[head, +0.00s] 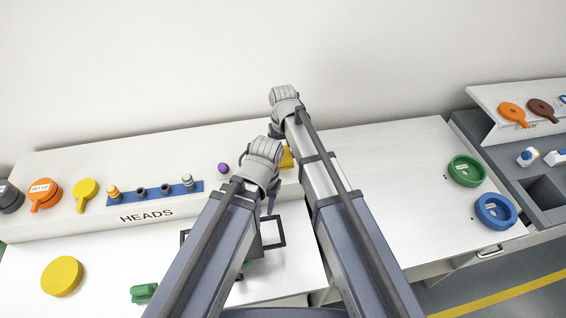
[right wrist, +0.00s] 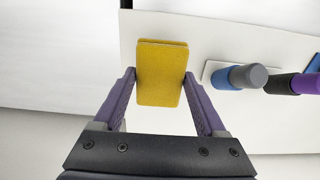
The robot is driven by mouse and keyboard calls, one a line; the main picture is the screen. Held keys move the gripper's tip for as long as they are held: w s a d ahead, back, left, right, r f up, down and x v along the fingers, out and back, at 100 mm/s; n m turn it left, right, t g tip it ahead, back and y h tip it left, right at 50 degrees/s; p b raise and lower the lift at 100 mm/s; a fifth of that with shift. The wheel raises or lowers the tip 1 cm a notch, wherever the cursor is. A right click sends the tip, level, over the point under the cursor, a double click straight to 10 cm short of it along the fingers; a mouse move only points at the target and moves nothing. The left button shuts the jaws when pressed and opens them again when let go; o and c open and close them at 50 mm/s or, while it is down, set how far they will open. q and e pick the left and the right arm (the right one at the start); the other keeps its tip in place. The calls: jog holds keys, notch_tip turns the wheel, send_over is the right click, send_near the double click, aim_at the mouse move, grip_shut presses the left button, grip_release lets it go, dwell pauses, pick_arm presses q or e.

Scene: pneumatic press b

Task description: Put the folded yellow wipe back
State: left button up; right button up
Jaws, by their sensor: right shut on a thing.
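The folded yellow wipe (right wrist: 161,74) is a flat, layered rectangle between the purple fingers of my right gripper (right wrist: 160,85), which is shut on its two side edges. It is over the white shelf surface; I cannot tell whether it touches it. In the head view a part of the wipe (head: 288,158) shows between my two arms, and my right gripper is mostly hidden there. My left gripper (head: 270,206) shows only as a bit of purple finger below its wrist, near a dark frame; its opening is hidden.
A purple-topped item (head: 223,168) and a blue rail (head: 158,198) of heads stand left of the wipe on the shelf marked HEADS. A blue-and-grey item (right wrist: 240,76) is close beside the wipe. A dark frame (head: 275,231) stands in front.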

aim_at(283, 155)
pick_arm(q)
jog(key=shift+f+b, duration=1.4)
jog(key=shift+f, duration=0.45)
pick_arm(e)
jog(key=shift+f, duration=1.85)
pick_arm(q)
jog(key=shift+f+b, duration=0.3)
pick_arm(e)
jog(key=shift+f, duration=0.35)
pick_arm(q)
jog(key=shift+r, duration=0.1)
pick_arm(e)
jog(key=o, duration=1.1)
jog(key=shift+r, duration=0.1)
jog(key=shift+o, duration=0.2)
pick_arm(q)
jog(key=shift+r, duration=0.1)
pick_arm(e)
jog(key=shift+r, duration=0.1)
pick_arm(q)
notch_tip(283, 155, up, 8)
jog(key=p, duration=0.8)
pick_arm(e)
jog(key=r, duration=0.7)
jog(key=shift+w+d+r, duration=0.15)
jog(key=shift+d+r, duration=0.05)
jog(key=shift+r, duration=0.15)
